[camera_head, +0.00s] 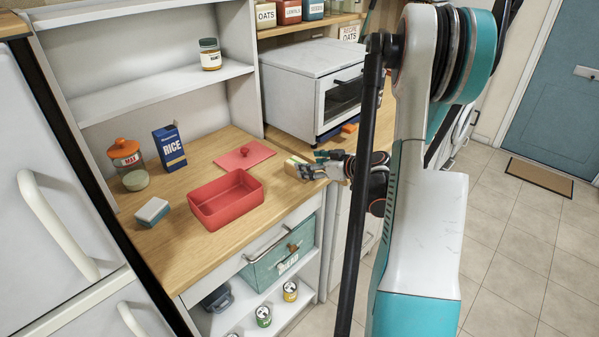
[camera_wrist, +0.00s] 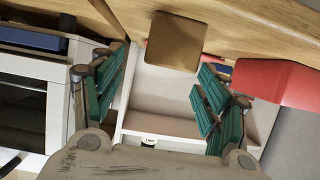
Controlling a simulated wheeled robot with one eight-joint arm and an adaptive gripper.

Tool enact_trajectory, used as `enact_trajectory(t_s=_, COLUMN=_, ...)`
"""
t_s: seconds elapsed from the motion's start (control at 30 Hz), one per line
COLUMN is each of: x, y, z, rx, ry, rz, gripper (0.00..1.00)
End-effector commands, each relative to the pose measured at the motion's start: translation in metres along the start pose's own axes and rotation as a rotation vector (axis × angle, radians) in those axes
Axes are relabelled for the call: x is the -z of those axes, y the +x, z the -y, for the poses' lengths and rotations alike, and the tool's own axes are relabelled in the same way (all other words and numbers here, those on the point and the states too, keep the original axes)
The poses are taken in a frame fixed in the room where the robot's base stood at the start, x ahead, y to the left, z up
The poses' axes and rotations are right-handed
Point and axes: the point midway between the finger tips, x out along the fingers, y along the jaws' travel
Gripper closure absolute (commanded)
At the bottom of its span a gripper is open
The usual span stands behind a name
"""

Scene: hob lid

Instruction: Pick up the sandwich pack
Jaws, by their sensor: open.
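The sandwich pack (camera_head: 293,164) appears to be the small tan and pale green block at the right front of the wooden counter, partly hidden by my gripper (camera_head: 312,170). In the wrist view a flat brown square face, which seems to be the pack (camera_wrist: 173,42), lies ahead of the gap between my fingers. My gripper (camera_wrist: 160,88) is open, with its green-padded fingers spread apart. Nothing is held between them. I cannot tell whether the fingertips reach past the pack's sides.
An open red box (camera_head: 226,200) stands left of the pack, its red lid (camera_head: 244,155) behind it. A jar (camera_head: 127,160), a rice box (camera_head: 170,147) and a blue-white block (camera_head: 152,212) stand farther left. A white oven (camera_head: 318,85) stands behind my gripper.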

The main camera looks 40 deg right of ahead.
Motion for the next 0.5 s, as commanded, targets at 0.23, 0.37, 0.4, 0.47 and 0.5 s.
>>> enact_trajectory(t_s=0.23, x=-0.004, y=0.021, z=0.005, rx=0.003, ry=-0.002, rz=0.001, gripper=0.32)
enact_trajectory(t_s=0.37, x=-0.006, y=0.040, z=0.008, rx=0.003, ry=-0.002, rz=0.001, gripper=0.32)
enact_trajectory(t_s=0.4, x=-0.005, y=0.045, z=0.007, rx=0.002, ry=-0.002, rz=0.001, gripper=0.32)
enact_trajectory(t_s=0.47, x=-0.004, y=0.051, z=0.007, rx=0.002, ry=-0.002, rz=0.001, gripper=0.32)
enact_trajectory(t_s=0.5, x=-0.004, y=0.053, z=0.007, rx=0.002, ry=-0.001, rz=0.001, gripper=0.32)
